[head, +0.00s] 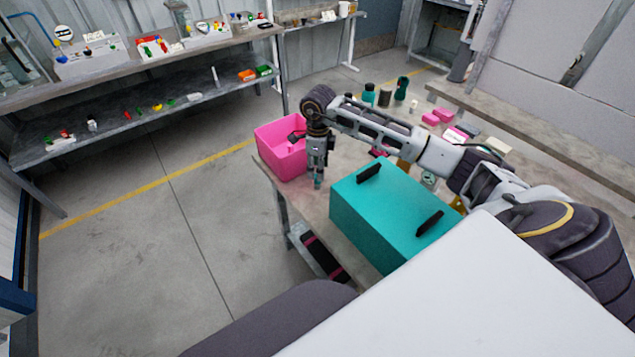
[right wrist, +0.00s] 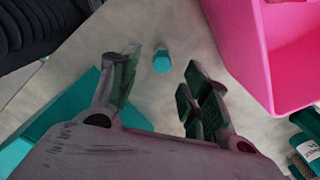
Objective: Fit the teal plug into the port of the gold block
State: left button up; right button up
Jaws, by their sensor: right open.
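The teal plug (right wrist: 161,63) stands on the table in the right wrist view, between and just beyond my open fingertips. In the head view a small teal bit of it (head: 318,184) shows below my right gripper (head: 317,172). My right gripper also shows in the right wrist view (right wrist: 164,82); it is open and empty, pointing down at the plug, and I cannot tell the exact gap. The gold block is mostly hidden; gold-coloured parts show behind my right arm (head: 403,165) and beside the teal box (head: 458,204), and I cannot tell which belongs to it. My left gripper is out of view.
A pink bin (head: 283,150) stands close left of my right gripper. A large teal box (head: 385,215) with black handles stands to its right. A shelf rack (head: 140,80) stands across the floor.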

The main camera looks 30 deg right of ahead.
jog(key=shift+f, duration=0.8)
notch_tip(320, 180, down, 3)
jog(key=shift+r+p, duration=0.2)
jog(key=shift+p, duration=0.1)
jog(key=shift+d+f, duration=0.1)
jog(key=shift+f, duration=0.2)
jog(key=shift+c, duration=0.3)
jog(key=c, duration=0.9)
jog(key=shift+r, duration=0.1)
grip_shut()
jog(key=shift+w+r, duration=0.1)
jog(key=shift+r, duration=0.3)
notch_tip(320, 180, up, 8)
jog(key=shift+f+b, duration=0.25)
jog(key=shift+b, duration=0.1)
jog(key=shift+r, duration=0.8)
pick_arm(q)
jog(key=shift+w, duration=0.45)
